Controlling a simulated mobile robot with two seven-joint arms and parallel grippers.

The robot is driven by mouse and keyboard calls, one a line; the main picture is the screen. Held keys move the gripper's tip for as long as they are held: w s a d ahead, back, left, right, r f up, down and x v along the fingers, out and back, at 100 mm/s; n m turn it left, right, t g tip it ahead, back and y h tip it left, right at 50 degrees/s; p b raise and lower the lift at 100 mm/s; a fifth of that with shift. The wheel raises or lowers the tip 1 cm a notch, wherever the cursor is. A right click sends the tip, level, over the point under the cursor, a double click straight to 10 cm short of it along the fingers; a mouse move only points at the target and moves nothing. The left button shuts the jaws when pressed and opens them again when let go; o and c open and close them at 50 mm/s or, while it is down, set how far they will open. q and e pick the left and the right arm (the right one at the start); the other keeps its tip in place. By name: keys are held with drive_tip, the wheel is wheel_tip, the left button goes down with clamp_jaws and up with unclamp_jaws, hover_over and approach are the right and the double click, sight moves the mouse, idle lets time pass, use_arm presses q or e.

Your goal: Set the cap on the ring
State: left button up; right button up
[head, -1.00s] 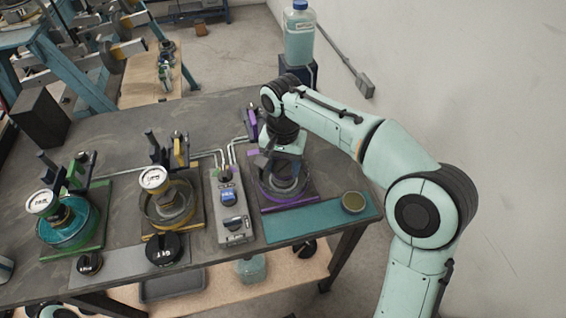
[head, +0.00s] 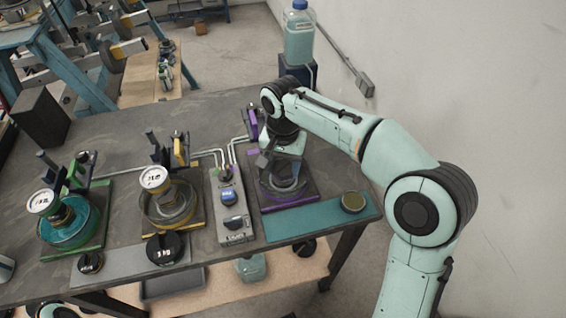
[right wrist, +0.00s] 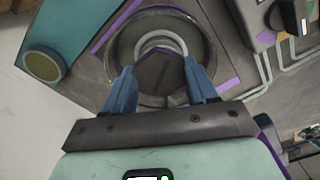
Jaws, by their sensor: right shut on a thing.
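A pale ring (right wrist: 163,36) shows past the cap's far edge, inside a round clear dish (right wrist: 120,42) on a purple-edged plate. The cap hides the near part of the ring, and I cannot tell whether they touch. In the head view my right gripper (head: 284,165) points down over the purple-marked dish (head: 267,190). The cap is hard to make out there. My left gripper is not in view.
A grey switch box (head: 231,205) stands just left of the purple plate. A teal strip with a round tin (head: 353,201) lies in front. Two other dishes, on a yellow-marked and a green-marked plate, stand farther left. Thin pipes run behind. The back of the table is mostly clear.

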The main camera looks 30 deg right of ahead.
drive_tip(key=o, duration=1.4)
drive_tip(key=shift+r, duration=0.1)
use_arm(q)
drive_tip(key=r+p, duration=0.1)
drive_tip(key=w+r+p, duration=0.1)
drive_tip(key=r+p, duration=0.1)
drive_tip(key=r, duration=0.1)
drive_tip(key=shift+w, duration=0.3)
use_arm(e)
wheel_tip(320, 180, up, 13)
drive_tip(key=shift+r, duration=0.1)
